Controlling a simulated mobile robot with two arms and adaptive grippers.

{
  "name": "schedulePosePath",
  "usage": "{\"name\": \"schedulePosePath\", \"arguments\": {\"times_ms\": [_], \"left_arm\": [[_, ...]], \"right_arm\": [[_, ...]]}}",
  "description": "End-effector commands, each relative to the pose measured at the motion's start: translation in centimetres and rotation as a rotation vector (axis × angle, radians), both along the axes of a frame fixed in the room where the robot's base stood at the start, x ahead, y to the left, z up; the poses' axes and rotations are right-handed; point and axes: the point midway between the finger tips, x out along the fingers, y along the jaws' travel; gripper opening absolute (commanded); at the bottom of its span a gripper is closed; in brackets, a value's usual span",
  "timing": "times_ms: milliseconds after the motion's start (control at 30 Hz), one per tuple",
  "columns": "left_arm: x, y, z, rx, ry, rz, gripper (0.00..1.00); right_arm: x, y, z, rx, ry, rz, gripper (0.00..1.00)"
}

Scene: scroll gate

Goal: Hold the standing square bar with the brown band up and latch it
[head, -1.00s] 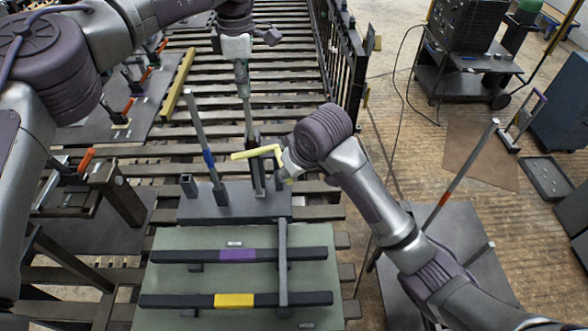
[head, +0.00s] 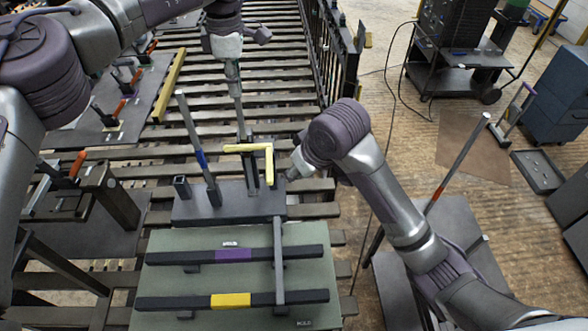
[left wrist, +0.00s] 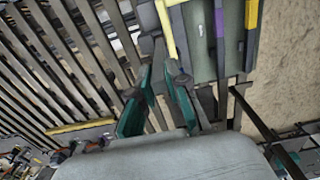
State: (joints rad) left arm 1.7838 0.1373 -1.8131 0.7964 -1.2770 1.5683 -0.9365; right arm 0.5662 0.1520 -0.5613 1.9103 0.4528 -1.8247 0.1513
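A thin grey bar (head: 238,100) stands, leaning slightly, at the dark base block (head: 225,205). I see no brown band on it. My left gripper (head: 231,68) is at its top and appears shut on it; the fingers (left wrist: 161,75) also show in the left wrist view, tips close together. A yellow L-shaped latch (head: 247,148) lies across the bar's lower part, one arm pointing down at the right; it also shows in the left wrist view (left wrist: 167,30). My right gripper (head: 288,172) is just right of the latch, apart from it; its fingers are too small to read.
A blue-banded bar (head: 195,140) stands to the left on the same block. A green board (head: 240,282) in front carries a purple-banded bar (head: 190,257) and a yellow-banded bar (head: 180,302). A red-banded bar (head: 460,160) leans at the right. A dark fence (head: 340,60) stands behind.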

Motion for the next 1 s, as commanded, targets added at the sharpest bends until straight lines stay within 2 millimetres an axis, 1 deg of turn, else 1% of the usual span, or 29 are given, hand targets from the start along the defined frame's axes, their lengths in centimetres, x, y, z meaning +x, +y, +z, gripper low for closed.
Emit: {"name": "schedulePosePath", "arguments": {"times_ms": [233,367,467,633,700,900,1000], "left_arm": [[0.0,0.0,0.0,0.0,0.0,0.0,0.12],[0.0,0.0,0.0,0.0,0.0,0.0,0.12],[0.0,0.0,0.0,0.0,0.0,0.0,0.12],[0.0,0.0,0.0,0.0,0.0,0.0,0.12],[0.0,0.0,0.0,0.0,0.0,0.0,0.12],[0.0,0.0,0.0,0.0,0.0,0.0,0.12],[0.0,0.0,0.0,0.0,0.0,0.0,0.12]], "right_arm": [[0.0,0.0,0.0,0.0,0.0,0.0,0.0],[-0.2,-0.2,0.9,0.002,-0.002,-0.001,0.0],[-0.8,-0.6,2.3,0.002,-0.004,-0.001,0.0],[-2.1,-1.5,5.8,0.002,-0.007,0.0,0.0],[-2.3,-2.0,7.0,-0.005,-0.015,0.001,0.0],[-3.6,-2.7,9.5,-0.002,-0.007,0.001,0.0],[-4.0,-2.9,10.4,-0.001,-0.004,0.001,0.0]]}}
